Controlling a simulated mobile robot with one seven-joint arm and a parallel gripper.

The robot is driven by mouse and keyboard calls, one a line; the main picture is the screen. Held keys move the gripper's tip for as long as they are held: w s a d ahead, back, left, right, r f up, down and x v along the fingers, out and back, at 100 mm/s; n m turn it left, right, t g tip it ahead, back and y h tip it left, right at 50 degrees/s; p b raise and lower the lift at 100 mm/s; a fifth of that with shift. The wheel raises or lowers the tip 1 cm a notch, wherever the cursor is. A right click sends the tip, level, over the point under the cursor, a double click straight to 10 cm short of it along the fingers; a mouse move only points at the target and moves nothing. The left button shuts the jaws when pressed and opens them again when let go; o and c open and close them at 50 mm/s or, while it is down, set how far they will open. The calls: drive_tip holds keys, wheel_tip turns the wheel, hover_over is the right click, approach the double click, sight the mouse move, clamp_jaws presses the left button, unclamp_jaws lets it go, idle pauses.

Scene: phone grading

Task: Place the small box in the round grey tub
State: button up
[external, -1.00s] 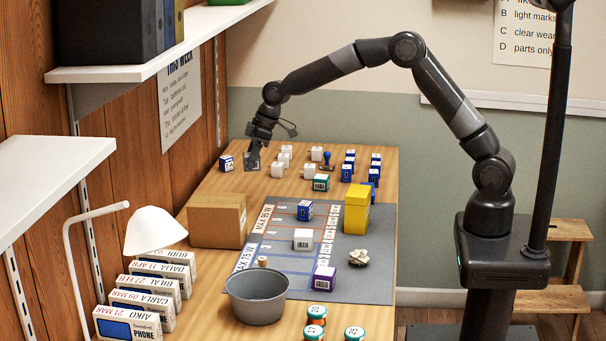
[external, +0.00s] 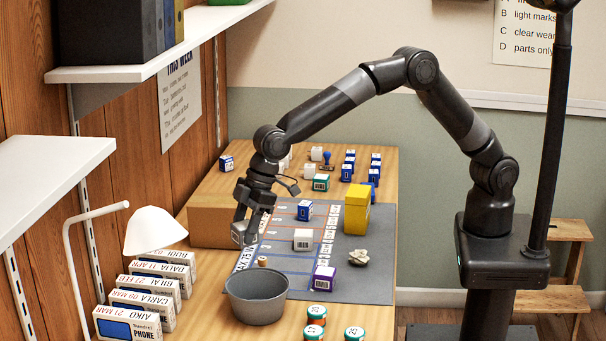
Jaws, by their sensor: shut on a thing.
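My gripper (external: 246,228) is shut on a small pale box (external: 238,237), which is partly hidden by the fingers. It holds the box in front of the cardboard box and by the left edge of the grey mat. The round grey tub (external: 257,310) stands open on the table, below and slightly right of my gripper in the picture. The held box is apart from the tub. The part of the tub's inside that shows looks empty.
A small cork-coloured piece (external: 262,261) stands just behind the tub. The cardboard box (external: 205,234) and a white lamp (external: 153,229) are at the left. Small boxes, a yellow box (external: 356,212) and a crumpled lump (external: 358,257) are on or around the grey mat (external: 375,280).

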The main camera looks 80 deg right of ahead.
drive_tip(key=s+a, duration=0.4)
drive_tip(key=a, duration=0.2)
hover_over(258, 298)
drive_tip(key=s+a, duration=0.1)
drive_tip(key=a, duration=0.4)
drive_tip(key=shift+n, duration=0.4)
drive_tip(key=f, duration=1.1)
drive_tip(key=shift+s+a, duration=0.1)
drive_tip(key=shift+a, duration=0.1)
drive_tip(key=shift+f, duration=2.1)
drive_tip(key=shift+f, duration=0.15)
drive_tip(key=o, duration=1)
